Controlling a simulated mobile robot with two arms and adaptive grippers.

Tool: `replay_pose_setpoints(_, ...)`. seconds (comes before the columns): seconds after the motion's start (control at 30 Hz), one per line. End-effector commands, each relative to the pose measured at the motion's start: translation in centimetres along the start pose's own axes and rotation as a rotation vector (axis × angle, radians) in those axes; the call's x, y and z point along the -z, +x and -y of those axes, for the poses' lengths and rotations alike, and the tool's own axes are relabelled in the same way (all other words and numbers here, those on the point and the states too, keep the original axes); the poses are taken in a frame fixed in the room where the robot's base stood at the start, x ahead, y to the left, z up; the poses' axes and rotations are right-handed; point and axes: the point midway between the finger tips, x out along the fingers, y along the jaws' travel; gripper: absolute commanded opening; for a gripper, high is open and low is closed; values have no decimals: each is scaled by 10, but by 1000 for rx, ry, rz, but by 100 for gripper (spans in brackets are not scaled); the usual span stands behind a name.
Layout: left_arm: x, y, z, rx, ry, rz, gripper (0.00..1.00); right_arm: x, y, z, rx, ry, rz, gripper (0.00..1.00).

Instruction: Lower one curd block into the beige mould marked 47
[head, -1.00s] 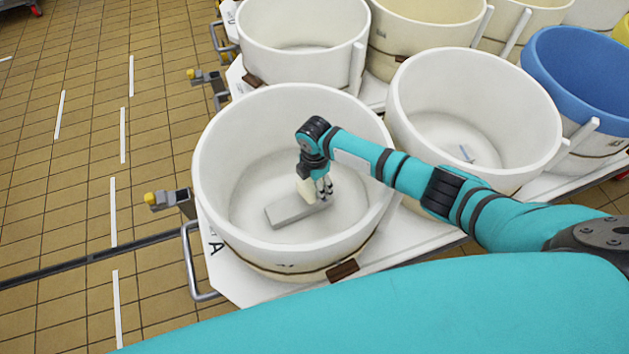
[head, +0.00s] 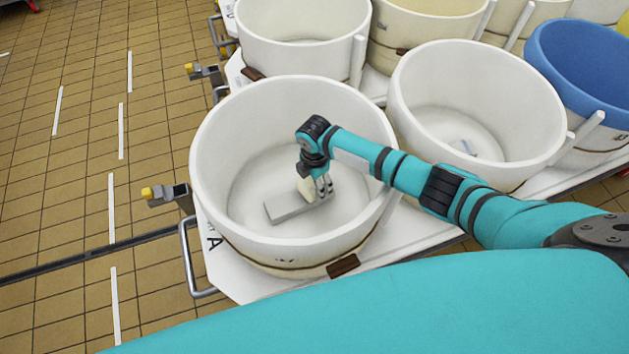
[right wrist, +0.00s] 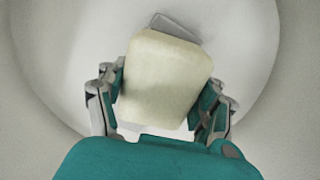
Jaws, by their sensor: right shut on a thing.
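A pale cream curd block (head: 305,190) is held in my right gripper (head: 322,186), inside a large off-white mould (head: 225,235). In the right wrist view the curd block (right wrist: 165,75) sits between the two fingers of the gripper (right wrist: 163,95), which are shut on its sides. The block hangs low and slightly tilted over a flat grey slab (head: 285,208) on the mould's floor. I cannot tell whether block and slab touch. The slab's end (right wrist: 175,27) shows beyond the block in the wrist view. No number 47 is readable. My left gripper is not in view.
More off-white moulds stand around, one to the right (head: 480,110) and one behind (head: 300,40), with a blue one (head: 585,70) at the far right. They stand on white platforms; one is marked A (head: 213,243). Open tiled floor (head: 60,180) lies left.

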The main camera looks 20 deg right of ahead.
Motion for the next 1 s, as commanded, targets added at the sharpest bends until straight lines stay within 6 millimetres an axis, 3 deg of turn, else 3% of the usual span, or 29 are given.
replay_pose_setpoints(1.0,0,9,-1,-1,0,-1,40,0,11,-1,-1,0,0,19)
